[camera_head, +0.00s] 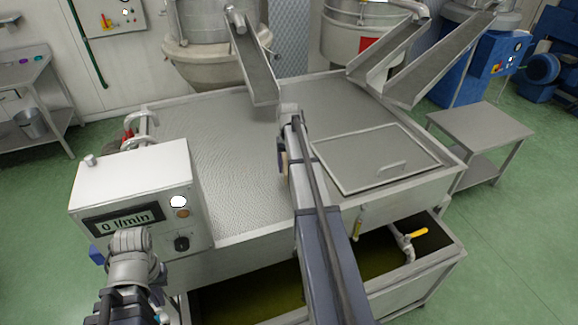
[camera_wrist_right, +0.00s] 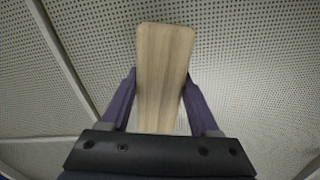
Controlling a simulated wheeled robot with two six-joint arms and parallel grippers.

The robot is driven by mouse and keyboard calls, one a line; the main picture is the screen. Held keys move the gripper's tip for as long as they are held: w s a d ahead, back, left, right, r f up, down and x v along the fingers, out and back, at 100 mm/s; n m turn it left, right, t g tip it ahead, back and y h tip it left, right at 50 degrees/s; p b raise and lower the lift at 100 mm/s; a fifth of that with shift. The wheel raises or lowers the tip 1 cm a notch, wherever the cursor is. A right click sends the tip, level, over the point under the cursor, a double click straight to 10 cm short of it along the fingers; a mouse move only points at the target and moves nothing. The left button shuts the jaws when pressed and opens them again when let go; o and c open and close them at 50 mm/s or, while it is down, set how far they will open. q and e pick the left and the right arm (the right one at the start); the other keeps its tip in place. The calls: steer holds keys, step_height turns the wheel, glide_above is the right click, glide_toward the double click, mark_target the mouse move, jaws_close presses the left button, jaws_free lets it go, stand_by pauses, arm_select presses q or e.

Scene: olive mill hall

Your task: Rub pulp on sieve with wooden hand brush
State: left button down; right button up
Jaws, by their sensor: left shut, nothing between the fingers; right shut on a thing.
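The sieve (camera_head: 220,150) is a large perforated metal sheet forming the top of a steel tank. It fills the background of the right wrist view. My right gripper (camera_wrist_right: 160,85) is shut on the pale wooden hand brush (camera_wrist_right: 163,65), with a finger on each side of it. In the head view my right arm reaches over the middle of the sieve and hides most of the brush. The bristles are hidden, so contact with the sieve cannot be told. My left gripper (camera_head: 130,240) is shut and empty, in front of the control box. I cannot make out any pulp.
A control box (camera_head: 135,190) reading "0 l/min" stands at the tank's left. A handled hatch (camera_head: 375,155) covers its right part. Metal chutes (camera_head: 255,70) slope toward the tank from behind. An open trough (camera_head: 385,262) with a yellow-handled valve lies below the front. A side table (camera_head: 480,132) stands right.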

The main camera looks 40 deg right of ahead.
steer(key=shift+r+p, duration=0.75)
steer(key=shift+r, duration=0.4)
step_height(320, 180, up, 3)
steer(key=p, duration=0.3)
steer(key=shift+r, duration=0.1)
steer(key=shift+a, duration=0.1)
